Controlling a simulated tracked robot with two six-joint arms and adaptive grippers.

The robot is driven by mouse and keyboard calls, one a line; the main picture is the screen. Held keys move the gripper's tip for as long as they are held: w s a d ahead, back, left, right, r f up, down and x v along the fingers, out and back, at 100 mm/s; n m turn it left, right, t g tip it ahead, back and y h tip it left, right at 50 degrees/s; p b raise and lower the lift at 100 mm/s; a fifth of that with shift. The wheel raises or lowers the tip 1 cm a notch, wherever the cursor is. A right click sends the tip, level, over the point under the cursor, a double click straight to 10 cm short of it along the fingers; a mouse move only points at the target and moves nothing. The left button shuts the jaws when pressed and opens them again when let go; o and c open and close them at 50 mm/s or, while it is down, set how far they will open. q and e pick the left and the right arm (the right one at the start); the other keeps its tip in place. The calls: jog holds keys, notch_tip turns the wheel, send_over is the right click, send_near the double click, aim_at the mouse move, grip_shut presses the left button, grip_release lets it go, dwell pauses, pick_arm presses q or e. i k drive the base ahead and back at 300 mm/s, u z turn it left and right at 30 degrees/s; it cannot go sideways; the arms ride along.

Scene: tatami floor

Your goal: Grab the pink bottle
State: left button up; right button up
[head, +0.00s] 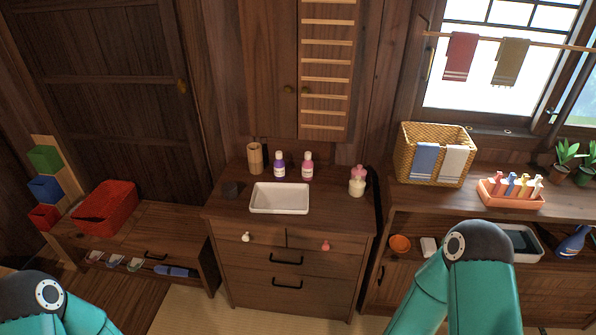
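A pink bottle (307,168) with a pale label stands upright on top of the dark wooden cabinet (224,207), behind the white basin (280,199). A purple bottle (279,167) of similar shape stands just left of it, with a small gap. A cream dispenser (357,184) with a pink top stands further right on the same cabinet. Only teal upper parts of my two arms show, at the lower left and lower right of the head view. Both grippers are out of view.
On the right counter are a wicker basket (408,165) and an orange tray (512,201) of small bottles. A red basket (105,206) sits on the low left bench.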

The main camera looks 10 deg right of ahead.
aim_at(307, 165)
jog(key=u, duration=0.75)
jog(key=i, duration=1.4)
jog(key=z, duration=1.2)
jog(key=k, duration=0.85)
jog(key=z, duration=0.2)
jog(key=i, duration=0.55)
